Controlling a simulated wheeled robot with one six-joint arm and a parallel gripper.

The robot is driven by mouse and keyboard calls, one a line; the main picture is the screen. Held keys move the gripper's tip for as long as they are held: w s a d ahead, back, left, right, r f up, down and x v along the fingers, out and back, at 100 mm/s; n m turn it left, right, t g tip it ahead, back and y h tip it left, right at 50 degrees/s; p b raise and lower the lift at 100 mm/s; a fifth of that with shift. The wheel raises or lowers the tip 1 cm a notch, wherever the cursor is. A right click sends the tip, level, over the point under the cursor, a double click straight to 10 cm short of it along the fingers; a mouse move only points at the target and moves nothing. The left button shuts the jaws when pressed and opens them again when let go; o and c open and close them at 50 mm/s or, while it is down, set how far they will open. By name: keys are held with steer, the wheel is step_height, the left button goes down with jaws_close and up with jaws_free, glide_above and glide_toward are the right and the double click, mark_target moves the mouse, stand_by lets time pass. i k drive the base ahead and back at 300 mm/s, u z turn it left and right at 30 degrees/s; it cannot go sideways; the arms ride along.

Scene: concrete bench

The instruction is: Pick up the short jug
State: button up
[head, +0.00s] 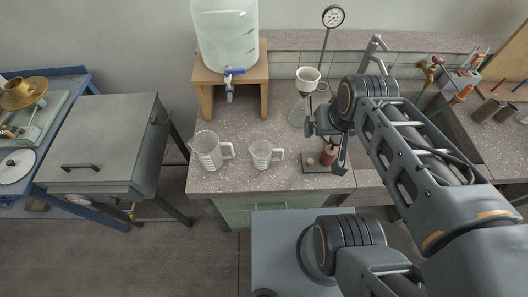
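Two clear jugs with handles on their right sides stand upright on the speckled bench top. The short jug (263,154) is the smaller one on the right. The taller jug (208,150) stands to its left, with a gap between them. My gripper (325,146) is to the right of the short jug and apart from it. Its fingers look spread, with nothing seen held between them. The arm hides part of the bench behind the gripper.
A dark plate with a reddish cylinder (329,154) sits below my gripper. A flask with a white funnel (307,80) and a gauge on a rod (333,17) stand behind. A large water container (227,34) rests on a wooden stand (202,98).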

mark_target(261, 151)
steer(key=k, duration=1)
steer(key=u, duration=1.9)
steer(key=i, duration=1.05)
steer(key=z, duration=2.1)
